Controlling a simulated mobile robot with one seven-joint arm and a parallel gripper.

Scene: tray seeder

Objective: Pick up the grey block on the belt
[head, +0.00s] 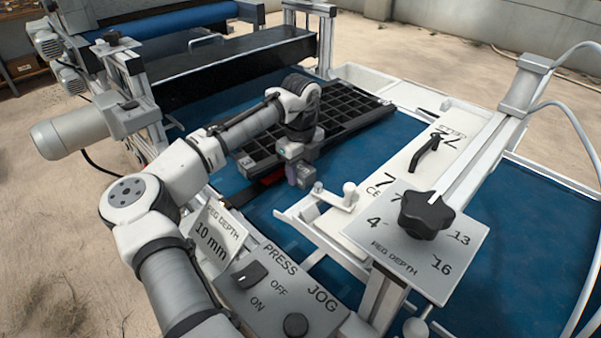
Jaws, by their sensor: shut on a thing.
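My gripper (297,172) points down over the blue belt (345,165), beside the near right side of the black cell tray (345,112). Its jaws are shut on a small grey block. The block is hard to tell apart from the grey fingers around it, and much of it is hidden. I cannot tell whether it touches the belt.
A white bar with a small crank handle (348,192) stands close at the right. The peg depth plate with a black knob (426,214) and the press control panel (280,290) are nearer. A black roller housing (235,62) spans the belt behind. Blue belt is clear right of the tray.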

